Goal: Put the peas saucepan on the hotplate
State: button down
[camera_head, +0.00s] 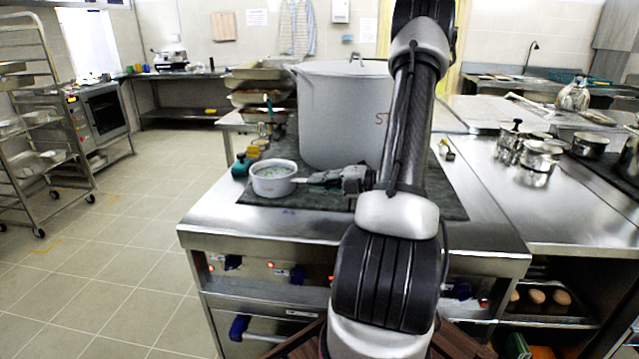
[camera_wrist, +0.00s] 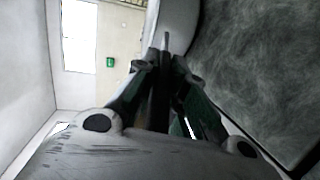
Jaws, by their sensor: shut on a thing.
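The peas saucepan (camera_head: 273,182) is a small white pan with green contents, at the left part of the dark hotplate (camera_head: 300,222) in the head view. I cannot tell whether its base touches the plate or hangs just above it. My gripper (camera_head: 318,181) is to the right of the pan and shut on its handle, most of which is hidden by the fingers. In the wrist view my gripper (camera_wrist: 165,75) closes around a thin dark handle. The mottled dark hotplate surface (camera_wrist: 260,70) fills the right of that view.
A large grey stockpot (camera_head: 340,115) stands on the hotplate right behind the saucepan. A teal-capped item (camera_head: 240,166) is close to the pan's left. Stacked trays (camera_head: 262,90) are behind. Steel pots (camera_head: 540,157) stand on the right counter. The front of the hotplate is clear.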

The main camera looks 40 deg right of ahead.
jog(key=c, duration=1.5)
grip_release()
jog(key=shift+o, duration=0.2)
jog(key=shift+r, duration=0.1)
jog(key=v, duration=1.2)
